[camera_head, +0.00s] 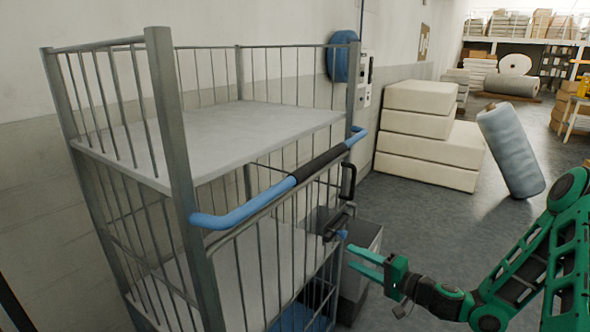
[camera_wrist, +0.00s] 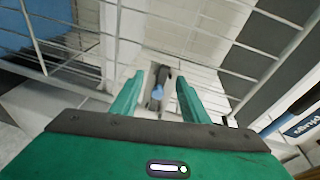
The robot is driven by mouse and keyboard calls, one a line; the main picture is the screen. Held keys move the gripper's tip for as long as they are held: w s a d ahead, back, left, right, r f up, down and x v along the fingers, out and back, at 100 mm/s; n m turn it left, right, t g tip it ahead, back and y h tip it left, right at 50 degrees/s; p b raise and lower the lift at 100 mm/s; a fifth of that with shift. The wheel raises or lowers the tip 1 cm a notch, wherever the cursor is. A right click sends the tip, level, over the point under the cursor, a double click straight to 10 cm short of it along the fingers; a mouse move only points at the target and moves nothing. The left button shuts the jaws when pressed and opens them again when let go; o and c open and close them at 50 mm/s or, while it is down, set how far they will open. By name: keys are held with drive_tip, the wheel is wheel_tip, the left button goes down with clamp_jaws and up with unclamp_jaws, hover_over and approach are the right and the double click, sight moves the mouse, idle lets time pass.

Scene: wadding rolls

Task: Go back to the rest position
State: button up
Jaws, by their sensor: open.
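My gripper (camera_head: 366,262) is green and open, at the lower middle right of the head view, at the end of my green arm. It points left at the side of a grey wire cart. In the wrist view the two fingers of my gripper (camera_wrist: 159,95) stand apart. A dark latch with a blue tip (camera_wrist: 157,92) shows between and beyond them, and nothing is clearly held.
The cart (camera_head: 175,110) has a bare upper shelf (camera_head: 225,135) and a blue push handle (camera_head: 240,212). Stacked cream foam blocks (camera_head: 425,140) stand behind it. A blue-grey roll (camera_head: 510,150) leans to the right. The grey floor (camera_head: 430,225) between them is open.

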drive_tip(key=s+d+f+n+g+h, duration=0.2)
drive_tip(key=s+n+g+h, duration=0.2)
drive_tip(key=s+n+g, duration=0.7)
drive_tip(key=s+d+r+m+h, duration=0.2)
drive_tip(key=s+d+r, duration=0.3)
drive_tip(key=s, duration=0.4)
drive_tip(key=s+d+r+m+g+h, duration=0.1)
drive_tip(key=s+d+r+m, duration=0.3)
drive_tip(key=s, duration=0.5)
drive_tip(key=s+d+r+m+h, duration=0.3)
drive_tip(key=s+d+r+h, duration=0.1)
drive_tip(key=s+d+r, duration=0.3)
drive_tip(key=s+d, duration=0.1)
drive_tip(key=s, duration=0.1)
drive_tip(key=shift+s+d+r+g, duration=0.15)
drive_tip(key=shift+s+r+g, duration=0.15)
drive_tip(key=shift+s+r, duration=0.1)
drive_tip(key=shift+w+f, duration=0.25)
drive_tip(key=shift+w, duration=0.4)
